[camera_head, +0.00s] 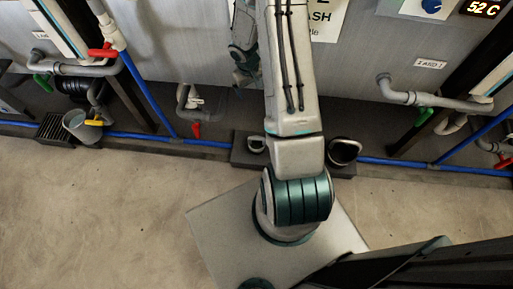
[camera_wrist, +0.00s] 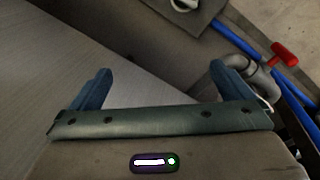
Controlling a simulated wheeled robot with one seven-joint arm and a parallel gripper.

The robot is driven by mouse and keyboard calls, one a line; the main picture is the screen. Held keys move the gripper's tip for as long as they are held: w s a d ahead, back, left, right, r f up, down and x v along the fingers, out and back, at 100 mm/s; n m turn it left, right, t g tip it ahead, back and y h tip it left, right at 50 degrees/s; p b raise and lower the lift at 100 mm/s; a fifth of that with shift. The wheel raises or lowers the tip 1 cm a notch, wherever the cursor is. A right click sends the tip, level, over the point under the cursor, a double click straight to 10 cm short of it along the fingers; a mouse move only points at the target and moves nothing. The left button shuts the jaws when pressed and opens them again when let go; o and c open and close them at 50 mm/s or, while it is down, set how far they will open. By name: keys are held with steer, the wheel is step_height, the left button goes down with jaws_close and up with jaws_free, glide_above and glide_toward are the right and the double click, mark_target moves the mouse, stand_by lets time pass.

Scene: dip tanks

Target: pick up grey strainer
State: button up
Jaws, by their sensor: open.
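My gripper (camera_wrist: 161,72) is open, with its two blue-teal fingers wide apart and nothing between them, beside a grey tank wall in the wrist view. No thing shows clearly as a grey strainer. I cannot tell whether either is the strainer. A pale rounded thing (camera_wrist: 185,4) on a mat is cut by the wrist view's top edge.
A grey bucket (camera_head: 82,126) with a yellow part stands at left beside a black grate (camera_head: 55,129). Blue pipes run along the floor by the wall. A red valve handle (camera_wrist: 285,54) is near the right finger in the wrist view. Open floor (camera_head: 90,215) lies at front left.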

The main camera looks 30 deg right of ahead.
mark_target(256, 137)
steer(key=s+f+b, duration=0.1)
steer(key=f+b, duration=0.1)
steer(key=f, duration=0.8)
steer(key=s+f+y+b, duration=0.1)
steer(key=f+b, duration=0.2)
steer(key=f, duration=0.8)
steer(key=s+a+f+y+b, duration=0.1)
steer(key=f+b, duration=0.1)
steer(key=f, duration=0.9)
steer(key=shift+f+g, duration=0.1)
steer(key=shift+g, duration=0.2)
steer(key=shift+s+d+f+b, duration=0.15)
steer(key=shift+f+b, duration=0.5)
steer(key=shift+f, duration=0.9)
steer(key=shift+w+d+f+b, duration=0.1)
steer(key=shift+f+b, duration=0.55)
steer(key=shift+f, duration=0.85)
steer(key=c, duration=1)
steer(key=shift+c, duration=0.2)
steer(key=shift+r, duration=0.1)
